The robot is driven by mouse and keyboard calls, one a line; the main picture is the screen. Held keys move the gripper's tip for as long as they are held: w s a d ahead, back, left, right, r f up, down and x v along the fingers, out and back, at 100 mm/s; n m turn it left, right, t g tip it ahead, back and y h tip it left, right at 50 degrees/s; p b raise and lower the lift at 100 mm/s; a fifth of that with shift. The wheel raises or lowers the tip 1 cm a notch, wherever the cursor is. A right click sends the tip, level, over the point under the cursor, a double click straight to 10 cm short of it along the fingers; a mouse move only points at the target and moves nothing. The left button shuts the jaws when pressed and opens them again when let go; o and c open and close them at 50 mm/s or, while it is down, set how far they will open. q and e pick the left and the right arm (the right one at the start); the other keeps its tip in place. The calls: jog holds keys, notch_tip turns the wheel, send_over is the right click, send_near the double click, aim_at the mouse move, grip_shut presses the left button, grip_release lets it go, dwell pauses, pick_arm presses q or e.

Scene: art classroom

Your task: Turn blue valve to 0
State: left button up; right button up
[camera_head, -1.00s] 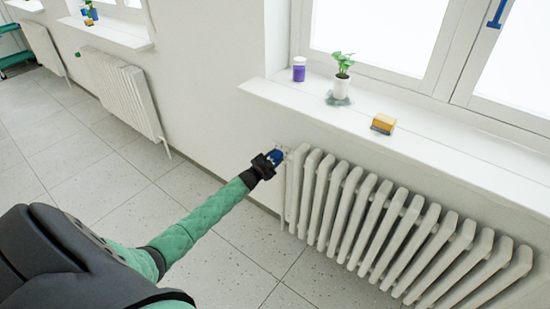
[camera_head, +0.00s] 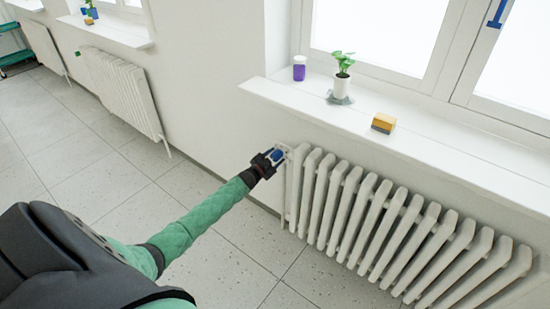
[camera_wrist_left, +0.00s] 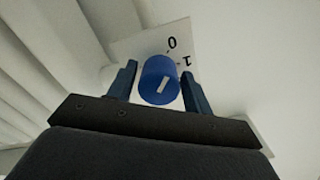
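The blue valve (camera_wrist_left: 158,82) is a round knob with a white mark on its face, in the left wrist view. The mark slants from lower left to upper right. A white plate (camera_wrist_left: 150,44) behind it carries a "0" above the knob and a "1" to its upper right. My left gripper (camera_wrist_left: 159,69) has one finger on each side of the valve. A gap shows at the left finger; the right finger is very close, contact unclear. In the head view the left gripper (camera_head: 273,157) is at the radiator's left end. My right gripper is not in view.
A white ribbed radiator (camera_head: 385,225) extends right from the valve. Above it, a windowsill (camera_head: 430,140) holds a purple jar (camera_head: 299,68), a potted plant (camera_head: 342,75) and a yellow sponge (camera_head: 383,123). The tiled floor (camera_head: 110,185) to the left is clear.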

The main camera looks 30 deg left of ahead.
aim_at(273, 159)
pick_arm(q)
jog(key=shift+o, duration=0.7)
jog(key=shift+s, duration=0.15)
jog(key=s, duration=0.4)
jog(key=s+b, duration=0.1)
jog(key=s, duration=0.1)
jog(key=shift+s+a, duration=0.25)
jog(key=shift+a, duration=0.05)
jog(key=shift+s, duration=0.5)
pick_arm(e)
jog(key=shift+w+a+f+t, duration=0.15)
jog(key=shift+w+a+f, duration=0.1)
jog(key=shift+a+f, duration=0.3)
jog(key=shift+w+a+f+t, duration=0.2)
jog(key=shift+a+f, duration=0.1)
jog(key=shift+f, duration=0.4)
pick_arm(q)
jog(key=shift+a, duration=0.15)
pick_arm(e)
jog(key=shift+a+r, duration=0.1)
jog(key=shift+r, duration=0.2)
